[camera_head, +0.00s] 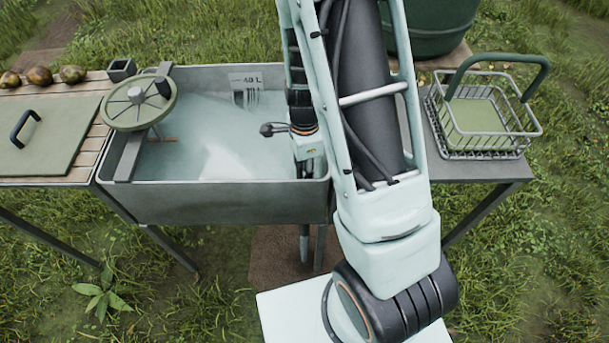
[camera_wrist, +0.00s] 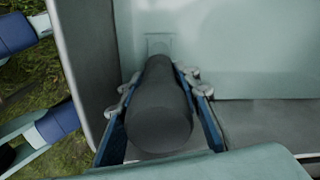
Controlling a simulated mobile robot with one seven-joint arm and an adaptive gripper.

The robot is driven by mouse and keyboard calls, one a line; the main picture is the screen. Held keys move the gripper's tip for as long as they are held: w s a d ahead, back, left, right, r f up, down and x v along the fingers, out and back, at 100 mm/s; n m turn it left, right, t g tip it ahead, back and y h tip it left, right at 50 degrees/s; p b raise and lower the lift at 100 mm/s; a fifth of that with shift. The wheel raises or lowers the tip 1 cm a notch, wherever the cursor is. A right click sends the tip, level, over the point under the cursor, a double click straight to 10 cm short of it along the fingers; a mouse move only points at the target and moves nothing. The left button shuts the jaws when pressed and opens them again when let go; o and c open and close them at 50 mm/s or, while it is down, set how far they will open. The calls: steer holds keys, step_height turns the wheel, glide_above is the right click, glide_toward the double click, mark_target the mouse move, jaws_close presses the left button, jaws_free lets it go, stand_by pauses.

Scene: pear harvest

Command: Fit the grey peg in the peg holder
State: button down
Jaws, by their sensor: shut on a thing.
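In the wrist view my gripper (camera_wrist: 160,88) is shut on a dark grey, rounded peg (camera_wrist: 160,112), which lies lengthwise between the blue-sided fingers. In the head view my gripper (camera_head: 311,166) is small and partly hidden by my arm, over the right end of the metal basin. The peg cannot be made out there. A small dark square block with an opening on top, apparently the peg holder (camera_head: 122,69), stands at the back of the left table, well left of my gripper and apart from it.
The basin (camera_head: 230,197) holds pale water. A green handwheel (camera_head: 128,117) sits on its left edge. Several brown pears (camera_head: 40,76) and a board (camera_head: 45,145) are on the left table. A wire basket (camera_head: 490,146) stands on the right table.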

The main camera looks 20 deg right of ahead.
step_height(320, 180, up, 7)
steer(key=shift+r+p, duration=0.15)
steer(key=shift+p, duration=0.7)
steer(key=shift+r+p, duration=3.3)
steer(key=shift+r, duration=0.15)
